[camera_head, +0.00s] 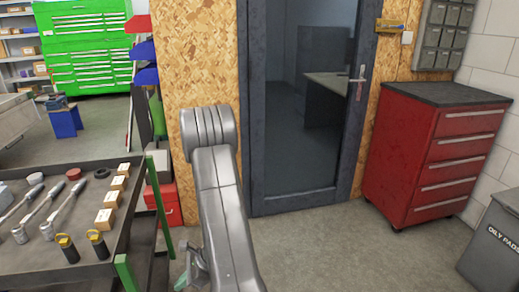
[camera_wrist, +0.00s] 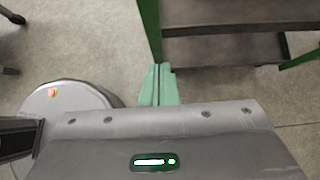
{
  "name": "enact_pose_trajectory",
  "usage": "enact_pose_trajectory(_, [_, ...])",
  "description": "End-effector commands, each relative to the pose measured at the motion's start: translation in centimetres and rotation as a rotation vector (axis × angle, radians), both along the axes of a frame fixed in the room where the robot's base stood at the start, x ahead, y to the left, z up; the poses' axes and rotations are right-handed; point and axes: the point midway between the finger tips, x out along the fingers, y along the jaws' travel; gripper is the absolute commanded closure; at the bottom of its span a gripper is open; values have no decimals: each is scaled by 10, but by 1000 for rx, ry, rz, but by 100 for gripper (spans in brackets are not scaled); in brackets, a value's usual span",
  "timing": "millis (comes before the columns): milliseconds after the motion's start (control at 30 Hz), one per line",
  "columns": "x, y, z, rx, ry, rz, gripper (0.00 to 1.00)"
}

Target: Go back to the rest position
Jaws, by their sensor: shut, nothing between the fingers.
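My gripper (camera_wrist: 159,72) shows in the wrist view as two pale green fingers, closed together with nothing between them. It is over the bare floor, beside the green leg and dark shelf of the workbench (camera_wrist: 235,50). In the head view my grey arm rises in the middle foreground, bent at the top and reaching down to the bottom edge. Only a little of the gripper's green shows there, low and left of the arm.
The workbench (camera_head: 75,240) stands at left with wrenches, small boxes (camera_head: 112,199) and yellow-topped dark items. A dark-framed door (camera_head: 300,130) is ahead. A red drawer cabinet (camera_head: 437,160) and a grey bin (camera_head: 493,245) stand at right. Floor (camera_head: 330,245) between is clear.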

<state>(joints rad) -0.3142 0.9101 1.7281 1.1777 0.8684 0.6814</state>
Motion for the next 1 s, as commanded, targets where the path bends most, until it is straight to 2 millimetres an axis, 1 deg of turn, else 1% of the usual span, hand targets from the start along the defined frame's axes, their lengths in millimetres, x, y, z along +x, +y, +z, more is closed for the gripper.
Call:
enact_pose_trajectory(33, [3,-10,1,-1,0,-5,100])
enact_pose_trajectory(700, [30,-124,1,0,1,-4,100])
enact_pose_trajectory(900, [36,-150,1,0,1,-2,100])
enact_pose_trajectory(1000, [37,-157,0,0,1,-1,100])
